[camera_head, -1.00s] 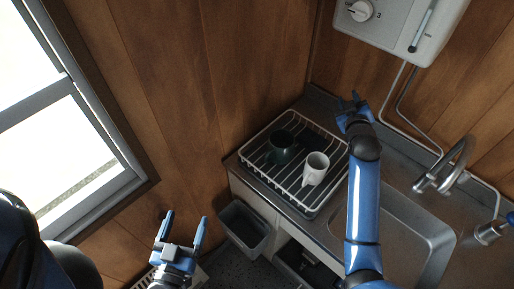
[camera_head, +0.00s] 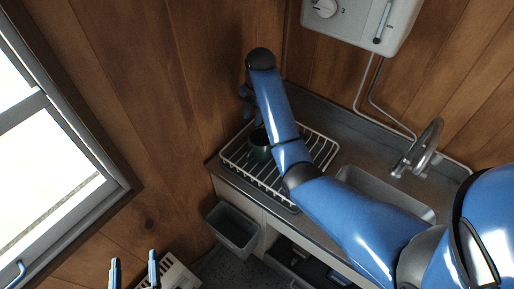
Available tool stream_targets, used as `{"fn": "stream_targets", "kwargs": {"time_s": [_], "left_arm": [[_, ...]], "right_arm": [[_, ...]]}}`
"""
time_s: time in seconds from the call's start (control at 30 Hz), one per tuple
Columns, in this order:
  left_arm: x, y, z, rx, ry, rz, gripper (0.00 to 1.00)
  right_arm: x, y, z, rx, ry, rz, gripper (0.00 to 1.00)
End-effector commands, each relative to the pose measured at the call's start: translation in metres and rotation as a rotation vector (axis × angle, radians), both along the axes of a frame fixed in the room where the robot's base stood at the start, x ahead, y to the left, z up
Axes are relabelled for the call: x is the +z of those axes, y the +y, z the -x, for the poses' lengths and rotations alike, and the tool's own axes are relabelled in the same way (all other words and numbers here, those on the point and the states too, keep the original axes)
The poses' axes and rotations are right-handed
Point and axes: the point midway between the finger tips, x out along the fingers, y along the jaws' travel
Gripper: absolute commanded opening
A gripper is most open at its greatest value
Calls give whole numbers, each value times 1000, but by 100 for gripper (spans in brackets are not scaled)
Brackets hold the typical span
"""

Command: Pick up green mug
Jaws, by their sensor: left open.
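The dark green mug (camera_head: 258,150) stands in the white wire dish rack (camera_head: 236,167) on the counter. My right forearm crosses in front of the mug's right side. My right gripper (camera_head: 246,102) is above and just behind the mug, near the wood wall, apart from the mug in the picture. The gripper is small, dark and partly behind the wrist, so its opening is unclear. My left gripper (camera_head: 134,259) is open and empty at the bottom left, low and away from the rack.
A white mug seen earlier is hidden behind my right arm. The sink (camera_head: 385,192) and tap (camera_head: 420,150) are to the right. A grey bin (camera_head: 233,228) is below the counter's left end. A white heater (camera_head: 355,22) hangs on the wall above.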

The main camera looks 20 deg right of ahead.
Motion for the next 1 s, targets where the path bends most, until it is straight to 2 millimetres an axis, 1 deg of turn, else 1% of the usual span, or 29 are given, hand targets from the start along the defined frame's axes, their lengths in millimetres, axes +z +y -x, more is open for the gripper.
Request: {"fn": "stream_targets", "kwargs": {"time_s": [0.33, 0.4, 0.5, 0.67, 0.77, 0.93, 1.0], "left_arm": [[-34, 0, 0, 0, 0, 0, 80], [-26, 0, 0, 0, 1, 0, 80], [-23, 0, 0, 0, 0, 0, 80], [-22, 0, 0, 0, 0, 0, 80], [-17, 0, 0, 0, 0, 0, 80], [-7, 0, 0, 0, 0, 0, 80], [-8, 0, 0, 0, 0, 0, 80]], "right_arm": [[-32, 2, -3, 5, -3, 1, 35], [-36, 3, -3, 4, 0, 0, 35], [-48, 4, -4, 4, 0, 0, 35], [-56, 5, -4, 4, -3, 1, 35], [-63, 5, -2, 4, -1, 1, 35], [-85, 6, 3, 3, 1, 1, 35], [-94, 7, 1, 4, -2, 1, 35]]}}
